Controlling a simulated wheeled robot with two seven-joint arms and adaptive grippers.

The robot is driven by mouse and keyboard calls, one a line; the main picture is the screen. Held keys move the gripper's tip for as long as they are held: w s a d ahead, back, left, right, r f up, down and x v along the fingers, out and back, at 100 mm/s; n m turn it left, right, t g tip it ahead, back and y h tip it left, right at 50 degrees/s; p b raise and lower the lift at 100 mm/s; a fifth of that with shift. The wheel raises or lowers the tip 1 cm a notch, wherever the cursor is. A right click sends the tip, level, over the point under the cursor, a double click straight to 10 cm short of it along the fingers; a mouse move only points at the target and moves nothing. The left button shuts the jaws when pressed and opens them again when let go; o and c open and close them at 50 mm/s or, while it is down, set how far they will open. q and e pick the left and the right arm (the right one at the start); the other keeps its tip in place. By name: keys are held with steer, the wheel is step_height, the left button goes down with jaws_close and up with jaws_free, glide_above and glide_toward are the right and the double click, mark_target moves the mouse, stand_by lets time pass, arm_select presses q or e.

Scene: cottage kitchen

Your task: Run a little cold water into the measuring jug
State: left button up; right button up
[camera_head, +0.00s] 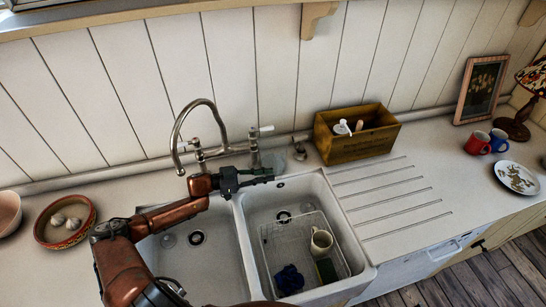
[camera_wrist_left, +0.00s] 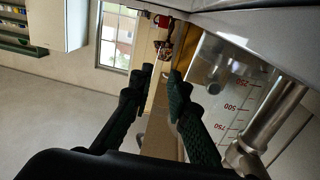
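The bridge tap (camera_head: 195,108) stands behind the double sink, with its arched spout over the left basin (camera_head: 188,247) and levers with white ends. No water shows at the spout. My left gripper (camera_head: 268,174) is beside the tap's right pillar, above the sink's back edge. In the left wrist view its fingers (camera_wrist_left: 160,80) are apart with nothing between them. The measuring jug (camera_wrist_left: 232,95), clear with red marks, is to their right, partly behind a metal pipe (camera_wrist_left: 265,125). In the head view the jug (camera_head: 276,158) seems a faint clear shape behind the gripper. My right gripper is out of view.
A wooden box (camera_head: 355,148) stands right of the tap. A bowl (camera_head: 65,237) is at left. The ribbed drainer (camera_head: 390,200) is clear.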

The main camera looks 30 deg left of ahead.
mark_target(279, 178)
arm_select(q)
steer(key=x, duration=0.4)
steer(key=shift+d+r, duration=0.35)
steer(key=shift+r, duration=0.05)
steer(key=shift+w+d+f, duration=0.1)
steer(key=shift+w+d, duration=0.05)
steer(key=shift+w, duration=0.15)
jaws_close()
steer(key=shift+s, duration=0.1)
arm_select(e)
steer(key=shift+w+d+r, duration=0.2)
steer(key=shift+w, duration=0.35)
